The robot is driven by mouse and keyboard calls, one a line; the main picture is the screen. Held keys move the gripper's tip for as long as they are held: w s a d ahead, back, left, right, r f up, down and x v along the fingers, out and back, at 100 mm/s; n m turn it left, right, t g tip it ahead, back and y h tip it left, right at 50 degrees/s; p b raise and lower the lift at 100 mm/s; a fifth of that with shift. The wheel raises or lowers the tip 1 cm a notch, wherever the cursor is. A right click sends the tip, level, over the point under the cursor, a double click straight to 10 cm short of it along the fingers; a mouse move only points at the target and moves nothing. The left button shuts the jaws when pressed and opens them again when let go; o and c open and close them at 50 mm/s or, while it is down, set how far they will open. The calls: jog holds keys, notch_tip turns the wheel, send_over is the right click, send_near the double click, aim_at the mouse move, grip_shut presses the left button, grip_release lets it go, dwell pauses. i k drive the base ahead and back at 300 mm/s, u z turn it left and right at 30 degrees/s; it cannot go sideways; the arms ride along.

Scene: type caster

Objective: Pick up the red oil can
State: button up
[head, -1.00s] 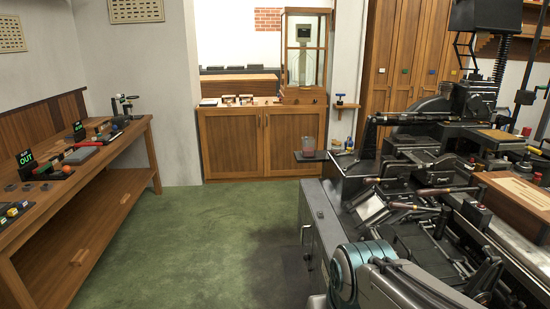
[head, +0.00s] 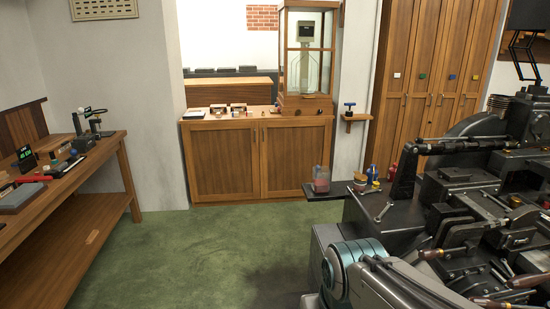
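A small red object (head: 392,172), probably the red oil can, stands at the far end of the dark machine (head: 400,210), close to the machine's black arm-like part. It is small in the head view and its lower part is partly hidden, so its shape is hard to make out. My arm shows at the bottom centre, but my gripper is out of view.
Near the red object are a blue-topped container (head: 371,173), a tan round pot (head: 360,181) and a jar of reddish liquid (head: 321,181) on a side shelf. A wooden workbench (head: 75,210) stands left. Green floor (head: 215,255) lies open between bench and machine.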

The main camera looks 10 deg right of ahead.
aim_at(392, 171)
jog(key=i, duration=5.6)
jog(key=z, duration=4.05)
jog(key=i, duration=0.5)
